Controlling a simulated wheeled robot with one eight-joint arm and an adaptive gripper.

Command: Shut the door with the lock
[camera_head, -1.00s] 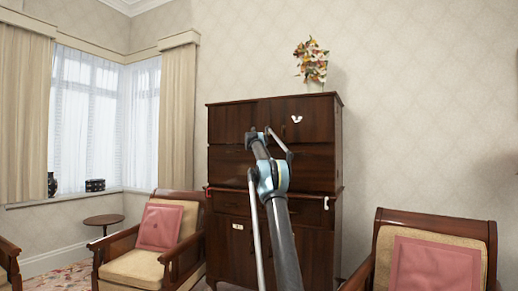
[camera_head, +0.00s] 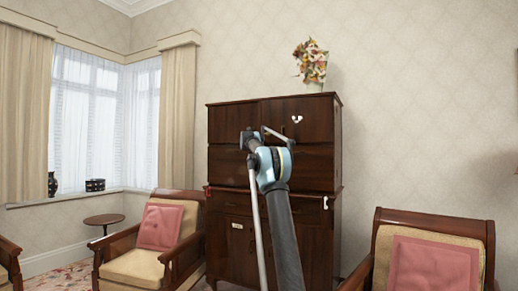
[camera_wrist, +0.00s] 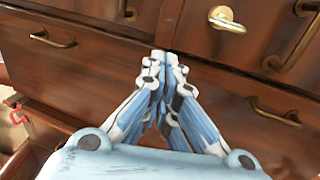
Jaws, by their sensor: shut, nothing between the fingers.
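A dark wooden cabinet (camera_head: 223,165) stands against the wall, with doors above and below and drawers between. Its upper right door (camera_head: 318,108) carries a pale fitting (camera_head: 297,119). The head view does not show clearly whether any door is ajar. In the wrist view a brass lock plate (camera_wrist: 227,20) sits on a wooden front at the upper right, near a brass handle (camera_wrist: 306,8). My gripper (camera_wrist: 166,58) is shut and empty in front of the cabinet, below and left of the lock plate. My arm hides my gripper and part of the cabinet front in the head view.
Armchairs with pink cushions stand left (camera_head: 160,226) and right (camera_head: 433,264) of the cabinet. Flowers (camera_head: 311,62) stand on top. More brass handles (camera_wrist: 52,38) stick out around my gripper. A red item (camera_wrist: 24,119) shows at the wrist view's left edge.

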